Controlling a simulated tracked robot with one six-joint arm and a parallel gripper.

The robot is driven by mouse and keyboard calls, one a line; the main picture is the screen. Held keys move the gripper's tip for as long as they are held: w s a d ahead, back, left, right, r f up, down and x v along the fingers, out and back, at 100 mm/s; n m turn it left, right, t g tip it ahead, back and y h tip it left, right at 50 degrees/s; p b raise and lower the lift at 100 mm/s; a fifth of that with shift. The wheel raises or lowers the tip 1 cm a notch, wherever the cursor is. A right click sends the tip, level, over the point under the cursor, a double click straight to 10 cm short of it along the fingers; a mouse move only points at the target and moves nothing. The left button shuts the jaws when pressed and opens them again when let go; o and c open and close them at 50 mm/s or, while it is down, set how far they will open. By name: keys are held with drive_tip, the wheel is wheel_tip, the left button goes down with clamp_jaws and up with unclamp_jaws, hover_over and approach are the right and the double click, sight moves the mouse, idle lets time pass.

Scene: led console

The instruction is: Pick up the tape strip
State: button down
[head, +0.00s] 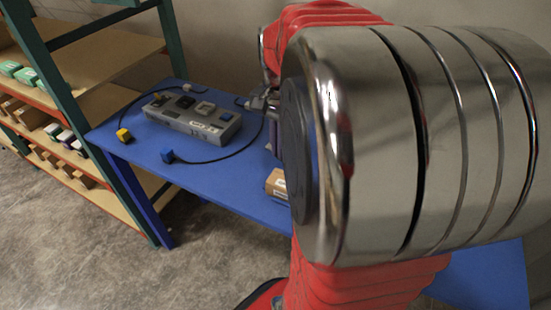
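I cannot make out a tape strip for certain. A small pale patch (198,126) shows on the front side of the grey console (180,128); I cannot tell whether it is tape or a label. The console lies on the blue table (215,170) and has several dark and light blocks on its top. My arm's large metal joint covers the right half of the head view. Small grey metal parts (262,101) show at its left edge, right of the console, and may belong to my gripper. Its fingers cannot be made out.
A yellow plug (124,135) and a blue plug (167,156) on black cables lie on the table. A cardboard box (276,184) is partly hidden by my arm. A shelf rack (80,65) with small boxes stands left. The table's front left is clear.

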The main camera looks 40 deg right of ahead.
drive_tip(key=shift+r, duration=1.95)
drive_tip(key=shift+r, duration=2)
